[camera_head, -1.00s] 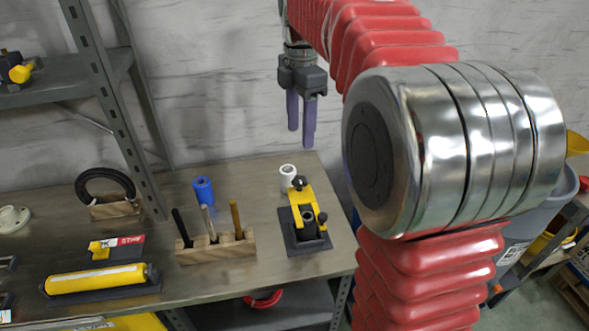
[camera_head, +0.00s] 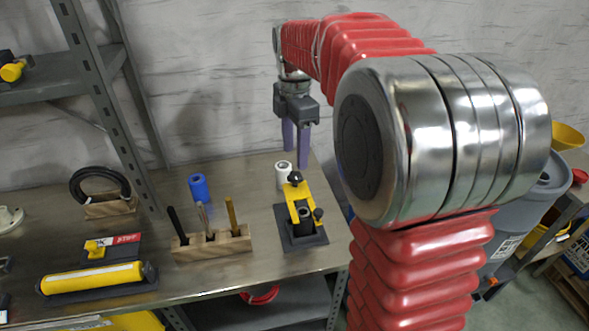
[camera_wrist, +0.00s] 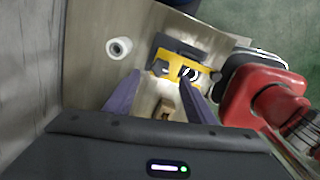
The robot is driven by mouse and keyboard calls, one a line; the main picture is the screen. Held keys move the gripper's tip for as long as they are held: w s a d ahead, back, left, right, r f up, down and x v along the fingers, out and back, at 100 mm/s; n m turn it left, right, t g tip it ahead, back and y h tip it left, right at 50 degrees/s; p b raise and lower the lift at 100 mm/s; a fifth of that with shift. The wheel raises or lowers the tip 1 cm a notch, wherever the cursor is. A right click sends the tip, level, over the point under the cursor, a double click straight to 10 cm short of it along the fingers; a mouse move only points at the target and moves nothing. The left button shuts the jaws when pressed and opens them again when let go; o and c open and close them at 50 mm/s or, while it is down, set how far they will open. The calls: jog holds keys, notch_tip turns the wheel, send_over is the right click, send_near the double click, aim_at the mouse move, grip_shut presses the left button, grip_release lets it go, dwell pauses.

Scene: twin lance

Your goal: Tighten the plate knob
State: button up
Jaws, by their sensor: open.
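A yellow bracket (camera_head: 298,203) stands on a dark base plate (camera_head: 302,238) near the right end of the bench. It carries a black knob (camera_head: 294,179) on top and a second black knob (camera_head: 318,214) at its right side. My gripper (camera_head: 295,146) is open and empty, fingers pointing down, above the fixture and apart from it. In the wrist view the yellow bracket (camera_wrist: 172,57) lies just beyond and between my two purple fingers (camera_wrist: 160,97). Which knob is the plate knob I cannot tell.
A white roll (camera_head: 283,175) stands close behind the fixture. A wooden block (camera_head: 213,246) with upright tools and a blue cylinder (camera_head: 199,187) are to its left. A shelf post (camera_head: 105,108) rises farther left. The bench's right edge is close to the plate.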

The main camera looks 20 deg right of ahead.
aim_at(295, 175)
notch_tip(295, 175, down, 6)
jog(key=shift+f, duration=0.25)
